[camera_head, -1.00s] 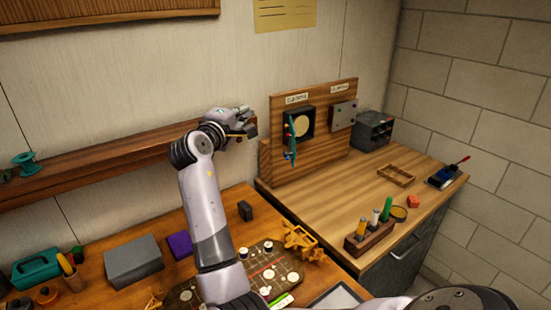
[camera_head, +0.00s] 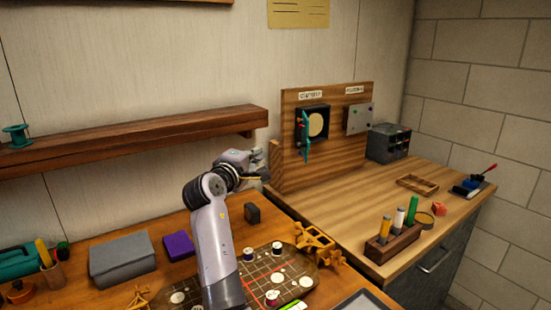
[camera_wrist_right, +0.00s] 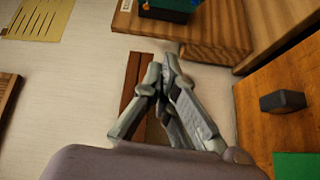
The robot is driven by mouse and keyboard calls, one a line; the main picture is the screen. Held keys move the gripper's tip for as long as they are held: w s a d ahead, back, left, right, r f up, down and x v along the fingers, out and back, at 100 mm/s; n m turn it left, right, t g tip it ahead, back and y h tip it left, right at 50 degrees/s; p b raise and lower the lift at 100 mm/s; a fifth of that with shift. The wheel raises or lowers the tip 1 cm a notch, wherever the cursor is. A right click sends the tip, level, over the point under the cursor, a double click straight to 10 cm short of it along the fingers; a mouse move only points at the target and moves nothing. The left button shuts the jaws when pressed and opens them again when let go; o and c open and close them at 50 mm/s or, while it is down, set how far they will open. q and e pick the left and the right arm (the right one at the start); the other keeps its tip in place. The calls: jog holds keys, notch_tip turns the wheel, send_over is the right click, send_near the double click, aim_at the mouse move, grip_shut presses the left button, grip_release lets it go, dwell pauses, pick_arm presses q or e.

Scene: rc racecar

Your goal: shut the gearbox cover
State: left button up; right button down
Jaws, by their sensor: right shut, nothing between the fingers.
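A wooden panel (camera_head: 345,150) stands upright at the back of the right worktop. On its left half is a dark square housing with a cream round face (camera_head: 317,124), which looks like the gearbox. A thin teal cover (camera_head: 305,138) stands open at the housing's left side, swung out from the face. My right gripper (camera_head: 262,172) is left of and below the cover in the picture, apart from it. In the right wrist view its fingers (camera_wrist_right: 162,88) are shut and empty. Part of the dark housing with teal (camera_wrist_right: 170,12) shows at that view's top edge. My left gripper is not in view.
A grey plate (camera_head: 360,119) is on the panel's right half. A dark drawer box (camera_head: 388,143) stands right of the panel. A wooden shelf (camera_head: 130,142) runs along the wall to the left. A small dark block (camera_head: 252,213) sits below my gripper.

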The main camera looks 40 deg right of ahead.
jog(key=w+d+p, duration=0.1)
jog(key=d+p, duration=0.3)
jog(key=d, duration=0.7)
jog(key=shift+w+f, duration=0.2)
jog(key=shift+w, duration=0.05)
jog(key=shift+d, duration=0.1)
